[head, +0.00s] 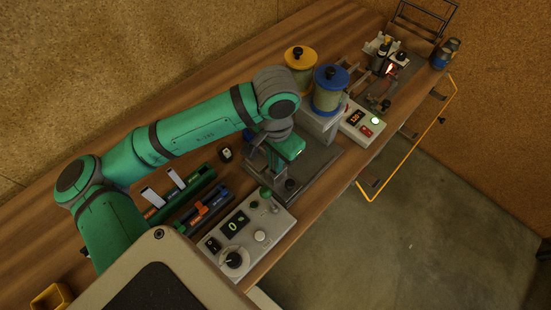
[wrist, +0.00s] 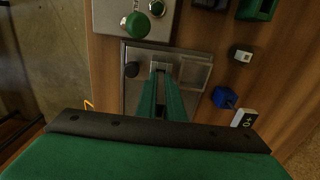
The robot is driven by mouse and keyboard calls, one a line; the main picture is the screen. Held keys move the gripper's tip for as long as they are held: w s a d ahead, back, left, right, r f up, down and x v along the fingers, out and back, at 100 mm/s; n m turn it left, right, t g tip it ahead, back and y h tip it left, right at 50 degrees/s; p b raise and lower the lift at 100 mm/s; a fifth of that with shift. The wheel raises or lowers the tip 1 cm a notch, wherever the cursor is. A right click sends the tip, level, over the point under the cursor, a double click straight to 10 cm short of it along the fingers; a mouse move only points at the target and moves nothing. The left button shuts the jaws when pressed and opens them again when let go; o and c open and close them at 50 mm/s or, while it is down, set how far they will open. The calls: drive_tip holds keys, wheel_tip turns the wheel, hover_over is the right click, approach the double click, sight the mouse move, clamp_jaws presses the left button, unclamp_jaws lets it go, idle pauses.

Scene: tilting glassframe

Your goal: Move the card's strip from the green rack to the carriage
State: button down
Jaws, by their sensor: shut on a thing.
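The green rack (head: 190,195) stands left of the grey plate, with two pale strips (head: 152,197) upright in it; its end also shows in the wrist view (wrist: 258,9). My gripper (wrist: 161,70) points down over the grey metal plate (wrist: 135,92), its fingers close together on something small and grey between the tips. I cannot make out what it is. A white card (wrist: 243,118) with dark marks, only partly legible, stands right of the plate. I cannot pick out the carriage with certainty; my gripper and arm cover the plate's middle.
A dark blue rack (head: 214,212) with orange pieces and a control box (head: 258,222) reading 0 stand left of the plate. Yellow-lidded (head: 300,62) and blue-lidded (head: 330,92) jars stand beyond it. A blue item (wrist: 225,97) and a small white-topped block (wrist: 242,55) lie beside the plate.

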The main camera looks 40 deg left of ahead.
drive_tip(key=c, duration=1.8)
unclamp_jaws()
wheel_tip(320, 180, up, 11)
drive_tip(key=shift+f, duration=0.1)
